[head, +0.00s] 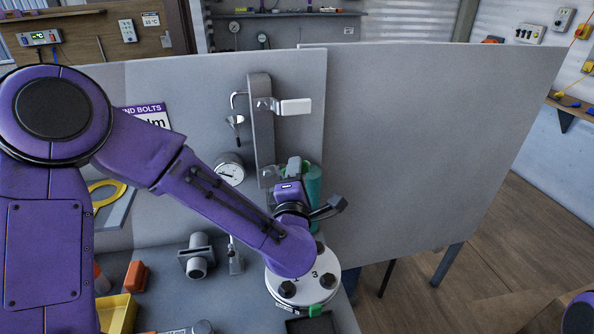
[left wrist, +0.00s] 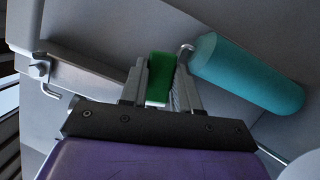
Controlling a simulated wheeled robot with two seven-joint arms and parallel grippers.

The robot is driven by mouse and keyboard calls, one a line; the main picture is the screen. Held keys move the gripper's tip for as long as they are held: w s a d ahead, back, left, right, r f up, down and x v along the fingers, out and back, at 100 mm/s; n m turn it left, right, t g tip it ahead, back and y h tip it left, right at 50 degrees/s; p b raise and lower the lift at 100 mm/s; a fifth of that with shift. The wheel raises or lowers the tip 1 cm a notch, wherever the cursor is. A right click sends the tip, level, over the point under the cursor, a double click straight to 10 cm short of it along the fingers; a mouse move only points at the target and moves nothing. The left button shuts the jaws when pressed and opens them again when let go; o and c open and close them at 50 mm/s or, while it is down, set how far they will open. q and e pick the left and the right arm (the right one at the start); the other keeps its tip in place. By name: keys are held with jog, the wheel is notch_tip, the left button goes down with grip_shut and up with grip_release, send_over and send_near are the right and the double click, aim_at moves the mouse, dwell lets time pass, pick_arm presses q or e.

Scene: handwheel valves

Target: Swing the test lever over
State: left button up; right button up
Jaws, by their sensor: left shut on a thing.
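My left gripper (head: 293,168) reaches to the lower end of the grey upright plate (head: 260,130). In the left wrist view, my left gripper (left wrist: 160,85) is shut on a green piece (left wrist: 161,68) with a white lower end. This piece looks like the grip of the test lever, though its pivot is hidden. A teal cylinder (left wrist: 245,73) lies close beside the fingers; it also shows in the head view (head: 314,186), partly hidden by my wrist. My right gripper is not in view.
A round white numbered plate (head: 327,277) with dark knobs stands below my left wrist. A yellow bin (head: 117,312) is at lower left. A blank grey panel (head: 420,150) fills the right.

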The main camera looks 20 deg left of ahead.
pick_arm(q)
jog(key=m+p, duration=0.1)
jog(key=f+m, duration=0.1)
jog(key=shift+d+m+g+p, duration=0.1)
jog(key=shift+m+g+p, duration=0.2)
jog(key=shift+p, duration=0.05)
jog(key=o, duration=0.9)
jog(key=shift+f+b, duration=0.2)
jog(key=shift+b, duration=0.2)
jog(key=shift+w, duration=0.1)
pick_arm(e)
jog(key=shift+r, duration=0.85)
pick_arm(q)
jog(key=s+d, duration=0.3)
jog(key=s, duration=0.2)
jog(key=shift+d+b, duration=0.3)
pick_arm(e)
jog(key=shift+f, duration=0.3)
